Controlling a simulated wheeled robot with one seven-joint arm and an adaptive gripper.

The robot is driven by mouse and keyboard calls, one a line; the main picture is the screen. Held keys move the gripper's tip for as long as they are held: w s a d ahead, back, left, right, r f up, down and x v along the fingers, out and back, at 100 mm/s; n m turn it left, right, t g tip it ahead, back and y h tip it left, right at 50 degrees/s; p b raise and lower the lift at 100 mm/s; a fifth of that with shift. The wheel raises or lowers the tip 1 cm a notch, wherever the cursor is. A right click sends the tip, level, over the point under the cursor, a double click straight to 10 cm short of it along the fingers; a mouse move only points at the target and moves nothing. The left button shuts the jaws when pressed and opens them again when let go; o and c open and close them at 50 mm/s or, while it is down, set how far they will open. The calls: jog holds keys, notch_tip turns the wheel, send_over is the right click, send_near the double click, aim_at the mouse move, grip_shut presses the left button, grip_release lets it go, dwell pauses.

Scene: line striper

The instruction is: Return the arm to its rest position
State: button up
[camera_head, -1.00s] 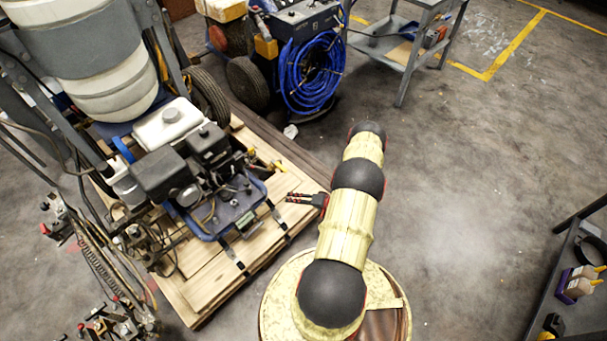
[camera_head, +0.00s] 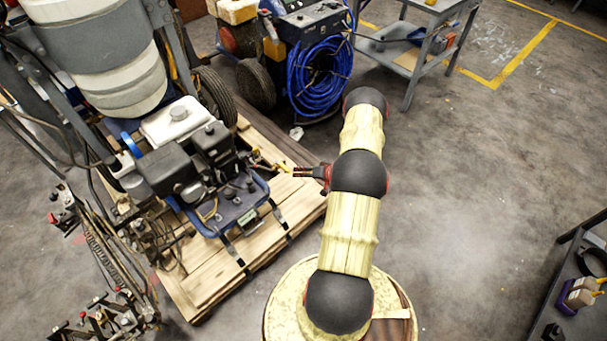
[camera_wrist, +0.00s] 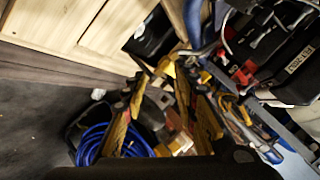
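My arm rises from its round base at the bottom centre of the head view and stretches up the picture, over the floor right of the line striper. My gripper (camera_head: 300,171) sticks out leftward from beside the arm's middle joint, near the right edge of the wooden pallet. In the wrist view its two fingers (camera_wrist: 165,78) stand apart, with background showing between them. My gripper is open and holds nothing that I can see. The line striper (camera_head: 190,160), with its black engine and white tank, stands on the pallet left of my gripper.
The wooden pallet (camera_head: 215,268) lies under the striper. A machine with a coiled blue hose (camera_head: 318,75) stands at the back, beside a grey cart (camera_head: 408,58). A dark table (camera_head: 575,265) with bottles is at the right edge. The floor right of my arm is clear.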

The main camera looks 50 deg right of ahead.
dwell(0.6)
jog(key=s+f+n+g+h, duration=0.1)
jog(key=s+f+g, duration=0.5)
jog(key=s, duration=0.5)
jog(key=s+r+g, duration=0.4)
jog(key=s+r, duration=0.1)
jog(key=r, duration=0.3)
jog(key=w+a+r+n+g, duration=0.1)
jog(key=a+r, duration=0.3)
jog(key=r, duration=0.5)
jog(key=a+r+n+p, duration=0.1)
jog(key=a+r, duration=0.4)
jog(key=r, duration=0.4)
jog(key=w+a+r+n+g, duration=0.1)
jog(key=a+r, duration=0.3)
jog(key=r, duration=0.6)
jog(key=s+a+r+n+t+p, duration=0.2)
jog(key=a+r+n+t, duration=0.4)
jog(key=a+r, duration=2.5)
jog(key=a+t, duration=0.1)
jog(key=a, duration=0.2)
jog(key=shift+s+y, duration=0.2)
jog(key=shift+y, duration=0.2)
